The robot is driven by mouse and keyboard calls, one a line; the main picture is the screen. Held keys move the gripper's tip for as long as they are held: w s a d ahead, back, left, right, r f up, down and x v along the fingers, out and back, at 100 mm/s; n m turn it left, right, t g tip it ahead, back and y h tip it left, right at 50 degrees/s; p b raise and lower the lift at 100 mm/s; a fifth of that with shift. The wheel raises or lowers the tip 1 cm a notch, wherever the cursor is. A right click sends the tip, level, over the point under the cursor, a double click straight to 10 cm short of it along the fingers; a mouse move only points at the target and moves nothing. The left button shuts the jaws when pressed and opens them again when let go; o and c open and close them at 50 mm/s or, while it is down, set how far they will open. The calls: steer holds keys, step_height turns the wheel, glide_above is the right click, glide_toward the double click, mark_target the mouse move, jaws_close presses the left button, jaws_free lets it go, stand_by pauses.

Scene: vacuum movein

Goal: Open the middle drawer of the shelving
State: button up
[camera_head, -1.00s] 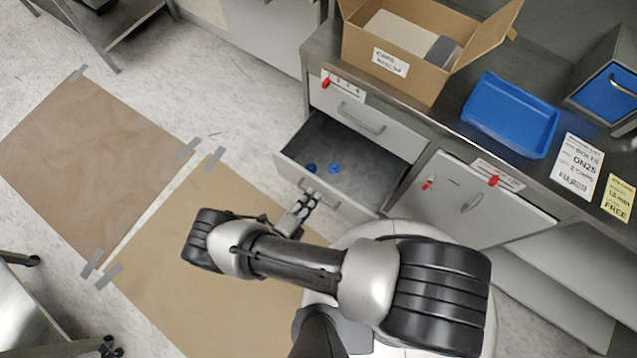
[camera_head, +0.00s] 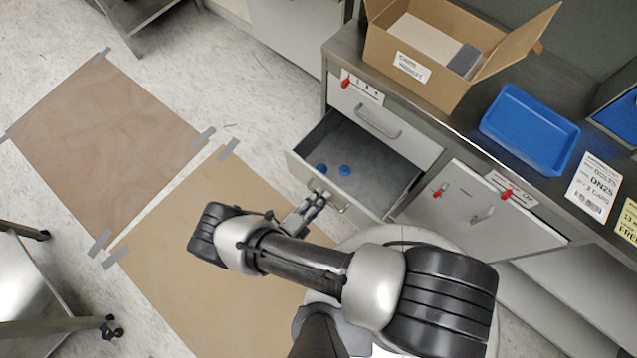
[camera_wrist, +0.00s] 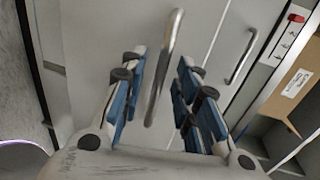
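The shelving's middle drawer (camera_head: 372,165) is pulled well out below the closed top drawer (camera_head: 382,117). Two small blue round items (camera_head: 344,170) lie inside it. Its front carries a metal bar handle (camera_wrist: 163,70). My gripper (camera_head: 318,198) is at this drawer front. In the wrist view my gripper (camera_wrist: 160,72) has its blue-padded fingers spread on either side of the handle, with gaps visible and no clear contact. The top drawer's handle (camera_wrist: 241,57) shows to the right. What lies below the middle drawer is hidden by my arm.
A cardboard box (camera_head: 410,65) and a blue tray (camera_head: 530,128) stand on the worktop. A cabinet door (camera_head: 470,210) is right of the drawers. Taped brown floor sheets (camera_head: 110,140) lie left. A metal cart (camera_head: 40,300) stands at lower left.

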steer(key=shift+s+a, duration=0.1)
steer(key=v, duration=1.1)
steer(key=shift+s+a, duration=0.25)
steer(key=shift+s, duration=0.05)
steer(key=shift+r, duration=0.1)
